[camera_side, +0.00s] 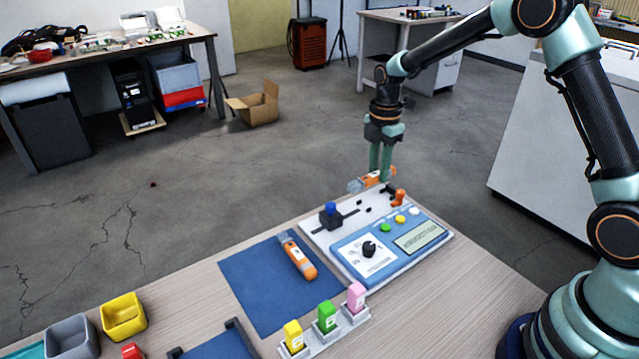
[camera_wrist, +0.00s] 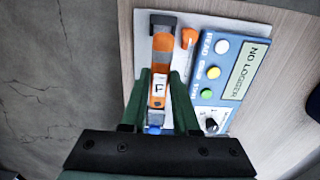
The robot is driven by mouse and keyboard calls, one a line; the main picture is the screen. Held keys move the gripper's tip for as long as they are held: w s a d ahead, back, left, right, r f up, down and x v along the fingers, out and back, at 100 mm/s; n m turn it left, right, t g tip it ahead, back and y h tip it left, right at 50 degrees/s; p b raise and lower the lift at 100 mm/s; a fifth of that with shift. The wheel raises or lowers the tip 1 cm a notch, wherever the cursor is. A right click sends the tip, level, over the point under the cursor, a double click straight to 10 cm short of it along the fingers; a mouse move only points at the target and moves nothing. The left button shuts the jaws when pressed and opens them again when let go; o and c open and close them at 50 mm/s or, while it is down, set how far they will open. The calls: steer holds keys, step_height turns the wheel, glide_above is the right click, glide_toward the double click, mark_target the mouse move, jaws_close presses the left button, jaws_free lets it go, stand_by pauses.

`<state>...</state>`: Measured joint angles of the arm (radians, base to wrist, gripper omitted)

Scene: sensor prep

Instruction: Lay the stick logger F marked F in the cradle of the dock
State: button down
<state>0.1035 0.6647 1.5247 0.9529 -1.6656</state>
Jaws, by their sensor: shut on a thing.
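The stick logger F (camera_wrist: 159,88), orange with a white label marked F, is between the two green fingers of my gripper (camera_wrist: 161,101) in the wrist view. My gripper (camera_side: 380,178) is shut on it. In the side view the logger (camera_side: 371,180) shows at the far edge of the dock (camera_side: 318,233), partly hidden by the fingers. A black piece (camera_wrist: 163,21) shows at its far end. I cannot tell whether the logger touches the cradle. The dock's display (camera_wrist: 246,70) reads NO LOGGER.
An orange lever (camera_side: 398,197) and a blue-topped black slide (camera_side: 330,212) stand up from the dock. Another orange stick logger (camera_side: 298,258) lies on the blue mat (camera_side: 255,283). A rack (camera_side: 315,342) holds yellow, green and pink sticks. Bins (camera_side: 123,316) stand at the front left.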

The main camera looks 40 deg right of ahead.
glide_above(375, 202)
steer(key=shift+a+f, duration=0.1)
steer(key=shift+f, duration=2)
steer(key=shift+f, duration=1.05)
stand_by(0.4)
steer(key=shift+c, duration=1.7)
jaws_free()
steer(key=shift+r, duration=0.7)
steer(key=shift+r, duration=2.9)
steer(key=shift+r, duration=0.1)
